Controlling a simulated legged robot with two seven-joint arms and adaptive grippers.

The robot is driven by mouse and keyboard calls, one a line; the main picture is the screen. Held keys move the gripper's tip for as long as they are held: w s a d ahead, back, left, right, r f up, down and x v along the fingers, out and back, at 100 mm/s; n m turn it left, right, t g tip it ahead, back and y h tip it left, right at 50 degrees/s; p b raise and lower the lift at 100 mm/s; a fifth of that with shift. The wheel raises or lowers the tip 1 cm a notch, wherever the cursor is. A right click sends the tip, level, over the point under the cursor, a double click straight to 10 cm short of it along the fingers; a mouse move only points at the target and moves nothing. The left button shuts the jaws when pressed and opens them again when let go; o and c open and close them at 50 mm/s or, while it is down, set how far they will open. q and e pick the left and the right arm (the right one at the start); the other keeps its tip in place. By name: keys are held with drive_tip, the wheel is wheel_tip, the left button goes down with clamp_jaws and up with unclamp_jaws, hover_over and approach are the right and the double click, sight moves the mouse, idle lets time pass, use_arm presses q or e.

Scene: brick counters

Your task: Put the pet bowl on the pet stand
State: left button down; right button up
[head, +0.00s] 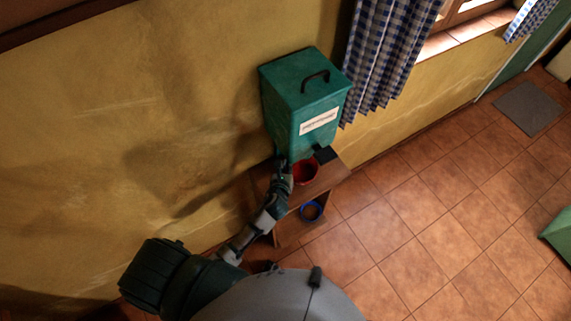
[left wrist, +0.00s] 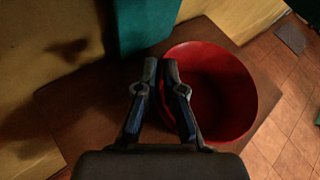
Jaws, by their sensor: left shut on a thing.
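The red pet bowl (head: 305,172) is at the wooden pet stand (head: 328,174), in front of the green bin. It shows large in the left wrist view (left wrist: 215,92), open side up, over the brown wooden top (left wrist: 75,110). My left gripper (head: 283,165) is at the bowl's left side. In the left wrist view its two fingers (left wrist: 161,72) are close together with the bowl's left rim between them. I cannot tell whether the bowl's base touches the wood. My right gripper is not in view.
A green bin (head: 300,105) with a black handle stands against the yellow wall. A blue bowl (head: 311,211) sits lower, at the stand's front. A checked curtain (head: 385,50) hangs to the right.

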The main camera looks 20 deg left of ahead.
use_arm(q)
drive_tip(key=shift+w+d, duration=0.2)
drive_tip(key=shift+d, duration=0.05)
drive_tip(key=c, duration=1.3)
unclamp_jaws()
drive_tip(key=shift+d, duration=0.15)
drive_tip(key=shift+s+a, duration=0.15)
drive_tip(key=shift+a, duration=0.15)
drive_tip(key=p+v, duration=0.1)
drive_tip(key=v, duration=1.1)
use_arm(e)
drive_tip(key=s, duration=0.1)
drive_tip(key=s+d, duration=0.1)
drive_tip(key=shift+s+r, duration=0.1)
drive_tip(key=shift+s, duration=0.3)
